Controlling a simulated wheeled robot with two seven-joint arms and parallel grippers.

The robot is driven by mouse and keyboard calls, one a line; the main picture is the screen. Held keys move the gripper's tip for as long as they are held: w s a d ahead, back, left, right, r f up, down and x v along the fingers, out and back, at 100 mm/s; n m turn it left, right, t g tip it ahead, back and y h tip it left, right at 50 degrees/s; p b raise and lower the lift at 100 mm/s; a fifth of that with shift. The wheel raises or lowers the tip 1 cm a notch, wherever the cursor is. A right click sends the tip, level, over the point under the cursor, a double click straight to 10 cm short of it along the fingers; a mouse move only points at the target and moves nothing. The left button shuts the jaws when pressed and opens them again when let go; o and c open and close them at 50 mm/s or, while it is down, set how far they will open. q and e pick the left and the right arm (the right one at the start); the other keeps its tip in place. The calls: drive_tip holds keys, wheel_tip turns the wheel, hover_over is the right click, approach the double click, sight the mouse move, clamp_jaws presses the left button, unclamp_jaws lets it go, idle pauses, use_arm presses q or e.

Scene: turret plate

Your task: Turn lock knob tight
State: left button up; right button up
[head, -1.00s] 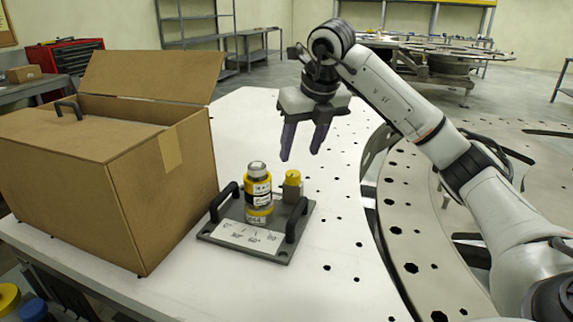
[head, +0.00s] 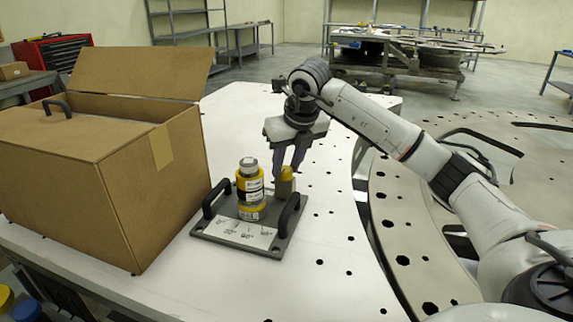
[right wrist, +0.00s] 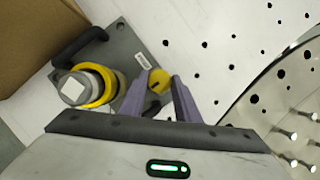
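The lock knob (head: 285,182) is a small post with a yellow top on the right back of a dark grey turret plate (head: 215,239). My right gripper (head: 287,164) is open, pointing down at the knob. In the right wrist view the knob's yellow top (right wrist: 159,80) shows between the two purple fingertips (right wrist: 160,75). I cannot tell whether the fingers touch it. A yellow and black cylinder (head: 250,190) with a grey top stands upright on the plate, left of the knob. My left gripper is not in view.
Black handles (head: 289,216) stand on the plate's left and right sides. An open cardboard box (head: 150,190) is close on the left. The white table (head: 320,225) is clear in front and right of the plate. A large perforated ring (head: 395,230) is on the right.

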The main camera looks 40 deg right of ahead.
drive_tip(key=shift+c, duration=1.1)
drive_tip(key=shift+m, duration=0.3)
drive_tip(key=m, duration=0.1)
drive_tip(key=m+g+h, duration=0.1)
drive_tip(key=m, duration=0.1)
drive_tip(key=shift+w+a+m, duration=0.1)
drive_tip(key=shift+a+m, duration=0.1)
drive_tip(key=shift+m, duration=0.1)
drive_tip(key=m, duration=0.2)
drive_tip(key=m+g+h, duration=0.1)
drive_tip(key=m, duration=0.1)
drive_tip(key=shift+w+m+h, duration=0.15)
drive_tip(key=shift+m+h, duration=0.15)
drive_tip(key=m+g, duration=0.1)
drive_tip(key=m, duration=0.1)
drive_tip(key=m+g, duration=0.1)
drive_tip(key=m, duration=0.2)
drive_tip(key=shift+w+r+h, duration=0.15)
drive_tip(key=shift+h, duration=0.15)
drive_tip(key=shift+w+m+g, duration=0.1)
drive_tip(key=shift+m+g, duration=0.7)
drive_tip(key=shift+m, duration=1.2)
drive_tip(key=o, duration=1)
